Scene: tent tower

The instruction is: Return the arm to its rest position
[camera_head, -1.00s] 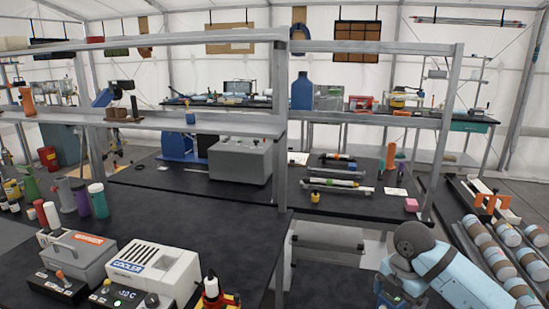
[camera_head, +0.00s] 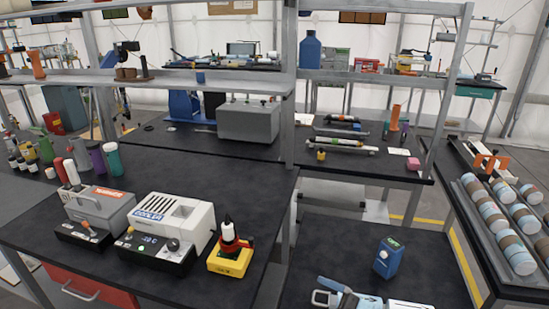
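Neither of my grippers shows in the head view, and no part of my arms can be made out with certainty. A black bench (camera_head: 330,262) at the bottom right holds a blue box-shaped device (camera_head: 388,258). A blue-grey handled tool (camera_head: 335,285) lies at the bottom edge beside a pale flat item (camera_head: 408,304), both partly cut off by the frame.
A black bench (camera_head: 120,205) at left carries a white cooler (camera_head: 172,222), a grey heater-like box (camera_head: 98,208) and a yellow-based bottle holder (camera_head: 231,260). Metal shelf posts (camera_head: 289,120) stand centrally. A rack of striped cylinders (camera_head: 505,238) stands at right.

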